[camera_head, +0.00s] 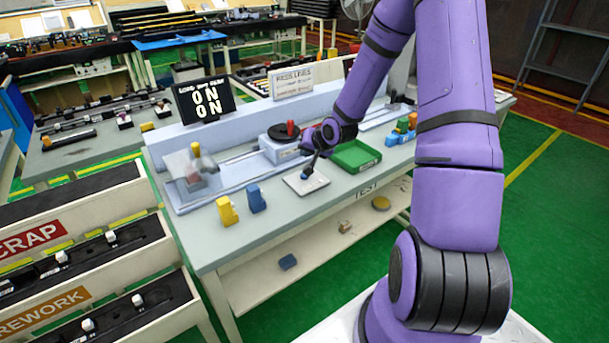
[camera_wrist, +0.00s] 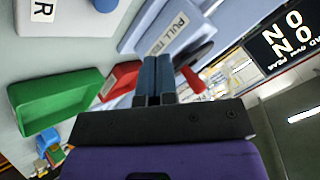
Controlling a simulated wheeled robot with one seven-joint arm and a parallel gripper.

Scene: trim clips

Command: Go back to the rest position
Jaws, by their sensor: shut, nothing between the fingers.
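My gripper (camera_head: 308,171) is at the end of the purple arm, over the middle of the grey test table (camera_head: 240,240). In the wrist view its two dark fingers (camera_wrist: 154,78) are together with nothing between them. A white plate (camera_head: 316,183) lies below and beside the fingers, with a small blue piece on it. The plate also shows at the upper left of the wrist view (camera_wrist: 60,30), apart from the fingers. A green tray (camera_head: 357,156) stands to the right of the gripper. A yellow clip (camera_head: 227,211) and a blue clip (camera_head: 256,199) stand at the table's left front.
A black disc with a red knob (camera_head: 290,129) stands behind the gripper. A black display (camera_head: 205,101) reading ON twice rises at the back. Several coloured pieces (camera_head: 403,131) sit at the right. Scrap and rework racks (camera_head: 70,235) stand left. Green floor is open at right.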

